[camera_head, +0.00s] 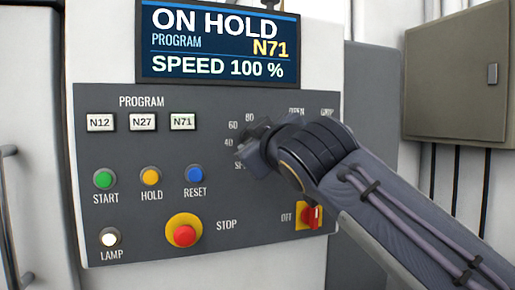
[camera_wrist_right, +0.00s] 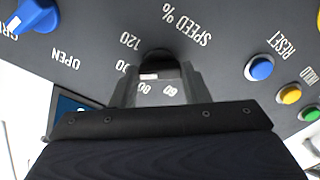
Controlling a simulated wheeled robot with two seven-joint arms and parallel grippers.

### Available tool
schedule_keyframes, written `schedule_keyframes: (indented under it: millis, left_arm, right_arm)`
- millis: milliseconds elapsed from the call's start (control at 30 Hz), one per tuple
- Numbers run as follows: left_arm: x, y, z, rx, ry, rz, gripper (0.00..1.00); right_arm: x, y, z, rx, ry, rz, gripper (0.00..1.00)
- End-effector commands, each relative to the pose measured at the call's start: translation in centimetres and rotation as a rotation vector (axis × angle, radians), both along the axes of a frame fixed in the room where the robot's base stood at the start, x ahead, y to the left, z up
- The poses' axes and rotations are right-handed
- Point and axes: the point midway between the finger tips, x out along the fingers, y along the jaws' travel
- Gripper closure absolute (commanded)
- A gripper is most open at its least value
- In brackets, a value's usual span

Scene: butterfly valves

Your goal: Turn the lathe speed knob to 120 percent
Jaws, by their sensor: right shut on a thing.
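The black lathe speed knob (camera_wrist_right: 153,62) sits on the grey control panel between the fingers of my right gripper (camera_wrist_right: 155,80) in the wrist view. The fingers are shut on it, one on each side. A white mark shows on the knob's side nearest my wrist. The "120" label (camera_wrist_right: 130,40) is beside the knob; the "100" label is partly covered by a finger. In the head view my right gripper (camera_head: 257,150) covers the knob and much of its scale. The display (camera_head: 218,42) reads ON HOLD, program N71, SPEED 100 %. My left gripper is out of view.
Green start (camera_head: 104,179), yellow hold (camera_head: 151,176) and blue reset (camera_head: 194,174) buttons are left of my gripper. A red stop button (camera_head: 184,235) is below them. A red OFF switch (camera_head: 312,217) is close under my right arm. A blue knob (camera_wrist_right: 33,16) shows in the wrist view.

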Motion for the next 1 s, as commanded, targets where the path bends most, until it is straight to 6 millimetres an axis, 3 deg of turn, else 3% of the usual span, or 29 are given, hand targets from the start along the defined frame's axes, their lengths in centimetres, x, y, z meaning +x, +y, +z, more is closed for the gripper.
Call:
schedule_keyframes:
  millis: [600, 1000]
  left_arm:
    - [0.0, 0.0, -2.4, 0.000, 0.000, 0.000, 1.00]
    - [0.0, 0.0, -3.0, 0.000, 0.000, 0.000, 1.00]
  right_arm:
    - [0.0, 0.2, -0.4, 0.534, 0.181, -0.001, 0.81]
    - [0.0, 0.2, -0.4, 0.745, 0.249, -0.002, 0.81]
